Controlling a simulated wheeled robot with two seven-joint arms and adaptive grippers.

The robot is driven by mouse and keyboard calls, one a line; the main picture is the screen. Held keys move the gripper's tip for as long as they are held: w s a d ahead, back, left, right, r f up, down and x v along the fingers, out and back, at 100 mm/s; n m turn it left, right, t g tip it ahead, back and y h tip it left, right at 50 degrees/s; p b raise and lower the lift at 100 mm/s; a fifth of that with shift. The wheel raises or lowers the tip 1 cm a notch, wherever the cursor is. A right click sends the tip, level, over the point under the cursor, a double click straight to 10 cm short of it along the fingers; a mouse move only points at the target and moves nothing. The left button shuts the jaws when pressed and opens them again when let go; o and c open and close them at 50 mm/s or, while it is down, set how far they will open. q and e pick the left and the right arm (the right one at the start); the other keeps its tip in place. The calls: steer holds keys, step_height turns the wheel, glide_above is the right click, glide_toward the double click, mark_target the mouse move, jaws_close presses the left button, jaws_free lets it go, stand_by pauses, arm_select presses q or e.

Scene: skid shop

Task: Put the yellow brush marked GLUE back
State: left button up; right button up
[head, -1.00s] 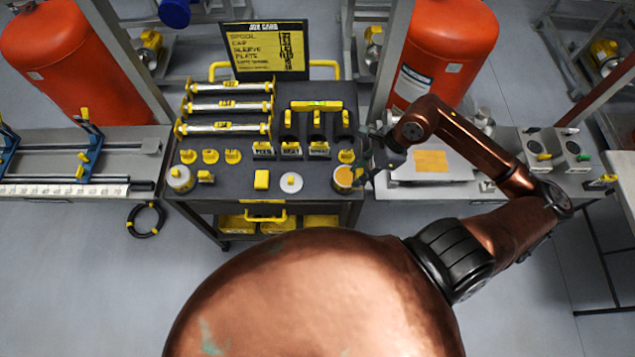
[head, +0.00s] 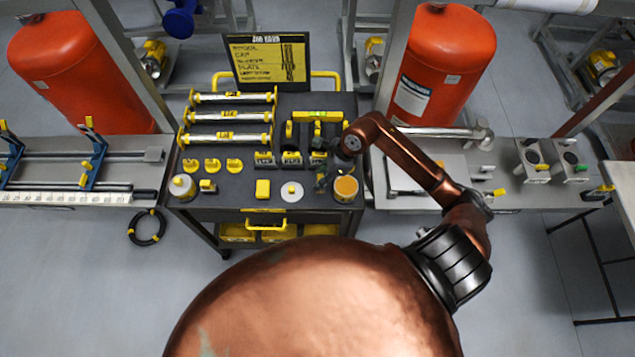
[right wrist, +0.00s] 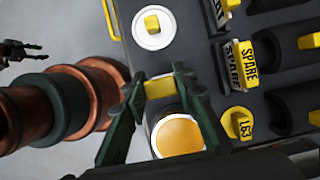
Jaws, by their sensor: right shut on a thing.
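My right gripper (head: 325,182) is over the front right of the tool cart, just left of the round pot with an amber top (head: 345,188). In the right wrist view, my right gripper (right wrist: 160,92) is shut on a yellow block-like piece (right wrist: 160,87), taken to be the brush; no GLUE mark is readable on it. The piece is beside the amber pot (right wrist: 180,137), close to its rim; I cannot tell whether they touch. The brush's lower part is hidden. At the wrist view's left edge, small dark prongs (right wrist: 20,50) look like my left gripper, too small to judge.
A side bench (head: 400,200) adjoins on the right.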

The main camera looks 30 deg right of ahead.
steer(key=x, duration=0.3)
steer(key=shift+d+f+p, duration=0.25)
steer(key=shift+d+p, duration=0.05)
steer(key=shift+f, duration=0.25)
steer(key=shift+f, duration=0.2)
steer(key=o, duration=1)
steer(key=shift+r, duration=0.1)
steer(key=shift+r, duration=0.1)
